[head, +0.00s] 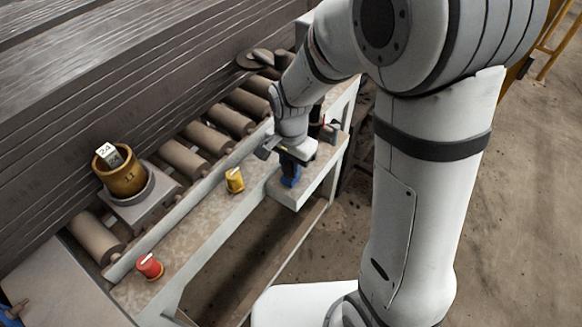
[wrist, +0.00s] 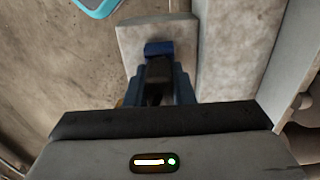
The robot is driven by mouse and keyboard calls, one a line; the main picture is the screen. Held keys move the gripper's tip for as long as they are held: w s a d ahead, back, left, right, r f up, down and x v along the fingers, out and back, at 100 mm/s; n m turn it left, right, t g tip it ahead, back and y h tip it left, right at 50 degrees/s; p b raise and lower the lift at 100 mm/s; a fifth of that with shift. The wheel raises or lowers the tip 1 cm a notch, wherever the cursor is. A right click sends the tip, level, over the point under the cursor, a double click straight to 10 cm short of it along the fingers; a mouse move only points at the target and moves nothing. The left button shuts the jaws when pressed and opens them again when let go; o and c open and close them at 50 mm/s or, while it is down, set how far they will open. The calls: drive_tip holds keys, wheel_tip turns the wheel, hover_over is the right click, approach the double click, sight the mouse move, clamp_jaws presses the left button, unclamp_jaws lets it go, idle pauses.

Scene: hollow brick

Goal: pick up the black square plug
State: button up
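My gripper (head: 290,178) points down at the pale ledge (head: 312,188) at the bench's right end; its blue fingers are low over or on the ledge. In the wrist view the blue fingers (wrist: 158,85) stand either side of a narrow dark shape, with a blue piece beyond it over the pale ledge (wrist: 130,40). I cannot tell whether that dark shape is the black square plug or shadow, nor whether the fingers are shut on it. A small dark block (head: 329,133) with a thin red upright stands behind and right of my gripper; I cannot tell if it is the plug.
A yellow knob (head: 234,181) and a red knob (head: 149,267) stand on the bench rail (head: 200,218). A brown pot (head: 125,178) with a marked white block sits on a stand by the rollers (head: 184,158). A cyan-edged thing (wrist: 96,8) shows in the wrist view. Open floor lies right.

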clamp_jaws()
drive_tip(key=shift+r, duration=0.1)
